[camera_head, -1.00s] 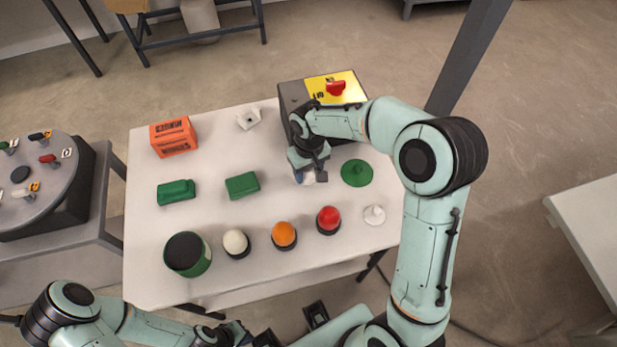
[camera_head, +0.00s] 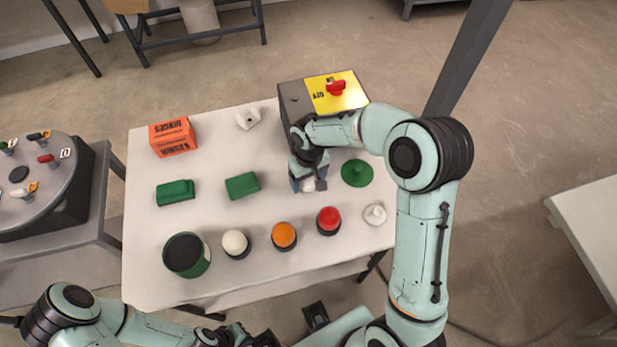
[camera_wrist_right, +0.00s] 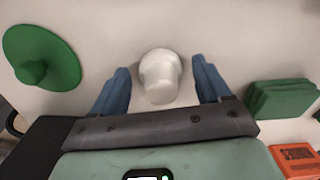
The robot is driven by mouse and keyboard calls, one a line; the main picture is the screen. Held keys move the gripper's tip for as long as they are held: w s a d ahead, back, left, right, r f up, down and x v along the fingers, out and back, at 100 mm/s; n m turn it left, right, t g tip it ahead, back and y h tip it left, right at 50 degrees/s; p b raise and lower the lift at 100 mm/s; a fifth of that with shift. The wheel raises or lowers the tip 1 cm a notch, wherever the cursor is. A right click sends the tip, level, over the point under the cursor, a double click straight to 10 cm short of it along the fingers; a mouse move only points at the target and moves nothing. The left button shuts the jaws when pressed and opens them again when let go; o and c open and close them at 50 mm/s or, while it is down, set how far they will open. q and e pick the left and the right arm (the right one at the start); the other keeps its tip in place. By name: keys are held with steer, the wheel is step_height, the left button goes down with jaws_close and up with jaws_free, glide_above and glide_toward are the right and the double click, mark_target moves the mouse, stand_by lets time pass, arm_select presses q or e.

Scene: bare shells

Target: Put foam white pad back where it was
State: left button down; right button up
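A small white rounded piece (camera_wrist_right: 160,75) stands on the table between the blue fingers of my right gripper (camera_wrist_right: 160,88) in the right wrist view. The fingers are apart, with a gap on each side of it. In the head view my right gripper (camera_head: 309,183) is low over the table, between a green block and a green disc, and partly covers the white piece. Other white things are a small block (camera_head: 248,118) at the back and a knobbed disc (camera_head: 374,214) at the right. I cannot tell which is the foam pad. My left gripper (camera_head: 250,337) is at the bottom edge, its fingers unclear.
Green blocks (camera_head: 242,186) (camera_head: 176,193), a green knobbed disc (camera_head: 357,173) and an orange box (camera_head: 173,137) stand on the table (camera_head: 215,285). Along the front are a dark-topped green can (camera_head: 187,255) and white, orange and red domes (camera_head: 284,235). A grey box (camera_head: 292,97) stands behind my right gripper.

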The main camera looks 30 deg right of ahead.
steer(key=shift+r, duration=0.2)
step_height(320, 180, up, 12)
steer(key=p, duration=0.1)
steer(key=shift+s, duration=0.1)
stand_by(0.6)
